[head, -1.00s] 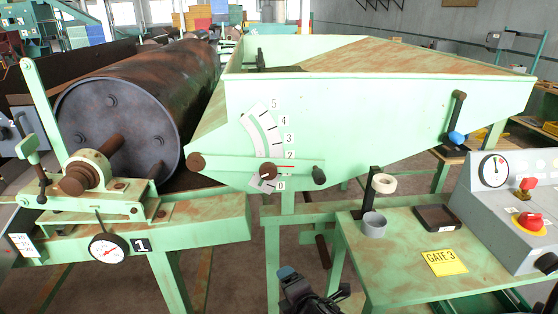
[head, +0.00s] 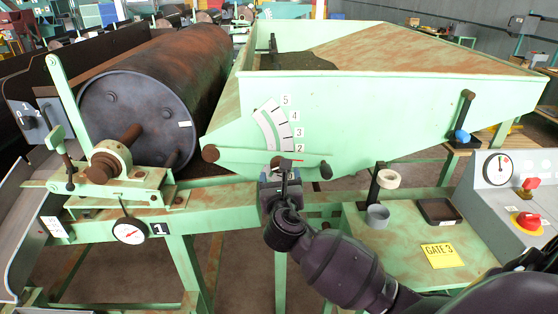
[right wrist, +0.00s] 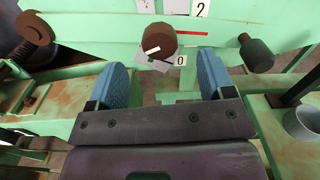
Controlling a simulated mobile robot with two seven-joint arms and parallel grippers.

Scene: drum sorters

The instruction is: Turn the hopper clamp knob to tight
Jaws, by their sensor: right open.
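The round brown knob with a white stripe, which looks like the hopper clamp knob, sits below the numbered scale on the pale green hopper (head: 400,98). In the right wrist view the knob (right wrist: 160,37) is ahead of and between the blue fingers, with a gap to each side. A small white card, partly hidden, lies behind it. My right gripper (head: 281,174) is open in front of the knob and hides most of it in the head view. The fingers (right wrist: 161,68) do not appear to touch it. My left gripper is not in view.
A green lever with a dark handle (head: 326,171) crosses behind the knob, and a red pointer (right wrist: 205,33) lies beside it. A green table with a grey cup (head: 377,216), a dark tray (head: 438,211) and a control box (head: 505,195) stands at right. The rusty drum (head: 135,125) is at left.

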